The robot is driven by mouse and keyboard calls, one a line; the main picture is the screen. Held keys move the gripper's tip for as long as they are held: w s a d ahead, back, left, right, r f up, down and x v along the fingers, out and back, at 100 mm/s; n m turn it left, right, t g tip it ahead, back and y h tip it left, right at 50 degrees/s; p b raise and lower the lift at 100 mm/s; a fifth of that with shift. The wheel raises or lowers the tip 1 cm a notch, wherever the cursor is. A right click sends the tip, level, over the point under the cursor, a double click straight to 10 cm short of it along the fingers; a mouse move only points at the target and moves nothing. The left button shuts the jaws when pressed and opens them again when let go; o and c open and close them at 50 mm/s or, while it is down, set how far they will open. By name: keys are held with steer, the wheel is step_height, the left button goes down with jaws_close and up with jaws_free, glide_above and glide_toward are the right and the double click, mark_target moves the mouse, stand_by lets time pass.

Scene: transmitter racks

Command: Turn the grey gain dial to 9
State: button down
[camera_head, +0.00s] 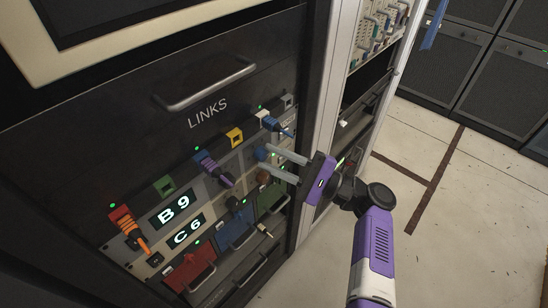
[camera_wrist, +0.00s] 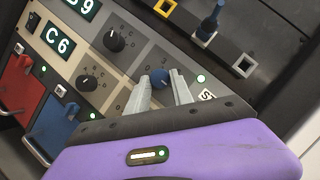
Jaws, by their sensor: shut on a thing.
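My gripper (camera_head: 268,161) has its two fingers on either side of the blue dial (camera_head: 261,154), shut on it. The blue dial also shows between the fingertips in the wrist view (camera_wrist: 159,77). A dark grey dial (camera_wrist: 84,82) with a white pointer sits to the left, apart from the fingers, on the row of the C6 display (camera_wrist: 59,40); it also shows in the head view (camera_head: 235,202). A black dial (camera_wrist: 114,41) sits on the row of the B9 display (camera_head: 174,210).
A brown dial (camera_head: 263,177) is close by the lower finger. Plugs, including a purple one (camera_head: 213,168) and an orange one (camera_head: 135,232), stick out of the panel. Red (camera_head: 190,268) and blue (camera_head: 237,232) units with handles are below. Floor to the right is clear.

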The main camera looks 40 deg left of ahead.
steer(key=shift+f, duration=0.1)
steer(key=c, duration=1.1)
jaws_free()
steer(key=shift+b+v, duration=0.75)
steer(key=shift+v, duration=3.1)
steer(key=shift+w, duration=0.1)
